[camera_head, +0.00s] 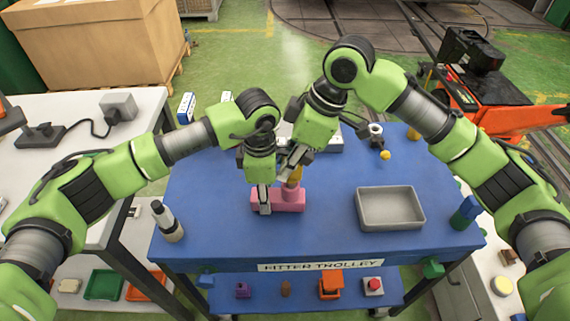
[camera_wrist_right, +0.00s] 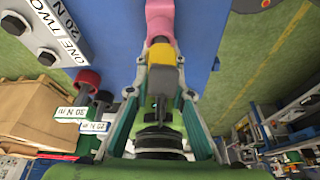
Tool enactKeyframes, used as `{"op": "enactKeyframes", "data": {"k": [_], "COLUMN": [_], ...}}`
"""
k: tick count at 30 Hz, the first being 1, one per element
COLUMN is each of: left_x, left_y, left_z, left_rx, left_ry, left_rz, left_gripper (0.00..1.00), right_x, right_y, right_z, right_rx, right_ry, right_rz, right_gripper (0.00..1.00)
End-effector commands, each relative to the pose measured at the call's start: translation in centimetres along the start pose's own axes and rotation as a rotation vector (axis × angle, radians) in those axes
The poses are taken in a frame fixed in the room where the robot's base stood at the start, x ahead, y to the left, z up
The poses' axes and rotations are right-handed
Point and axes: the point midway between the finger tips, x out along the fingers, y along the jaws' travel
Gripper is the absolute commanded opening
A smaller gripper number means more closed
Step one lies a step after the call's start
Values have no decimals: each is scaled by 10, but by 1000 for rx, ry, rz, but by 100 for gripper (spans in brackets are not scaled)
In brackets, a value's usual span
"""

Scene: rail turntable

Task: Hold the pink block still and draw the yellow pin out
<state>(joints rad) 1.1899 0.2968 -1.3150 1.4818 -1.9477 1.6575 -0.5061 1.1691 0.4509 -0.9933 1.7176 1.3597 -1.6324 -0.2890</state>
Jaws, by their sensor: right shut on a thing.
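The pink block (camera_head: 290,204) sits on the blue trolley top, with a raised round part at its right end. The yellow pin (camera_head: 296,174) stands at that raised part. My right gripper (camera_head: 291,164) is shut on the pin from above. My left gripper (camera_head: 264,204) points down at the block's left end, one finger against its front face. Its other finger is hidden, so its grip cannot be told.
A grey tray (camera_head: 390,226) lies right of the block. A white and dark bottle (camera_head: 168,222) stands at the front left. A small yellow ball-like thing (camera_head: 385,155) and a dark-and-white part (camera_head: 376,136) are at the back right. The trolley top (camera_head: 325,225) is clear between block and tray.

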Motion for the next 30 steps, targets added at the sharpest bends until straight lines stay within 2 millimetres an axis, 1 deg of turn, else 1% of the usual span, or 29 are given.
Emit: {"op": "enactKeyframes", "data": {"k": [1,12,19,28,29,30], "left_x": [9,11,11,11,11,10], "left_y": [-1,-2,-2,-2,-2,-2], "left_z": [-9,-9,-7,-6,-6,-5], "left_rx": [-16,-19,-16,-15,-14,-14], "left_ry": [22,22,19,18,17,16], "left_rz": [-8,-11,-11,-10,-10,-10], "left_gripper": [0,0,0,0,0,0], "right_x": [-12,-28,-36,-37,-37,-38], "right_y": [-1,-2,-3,-3,-3,-3], "right_z": [-10,-21,-24,-25,-25,-25], "right_rx": [-8,-12,-14,-14,-14,-15], "right_ry": [24,34,35,35,34,35], "right_rz": [4,7,6,6,6,6], "right_gripper": [0,0,0,0,23,33]}}
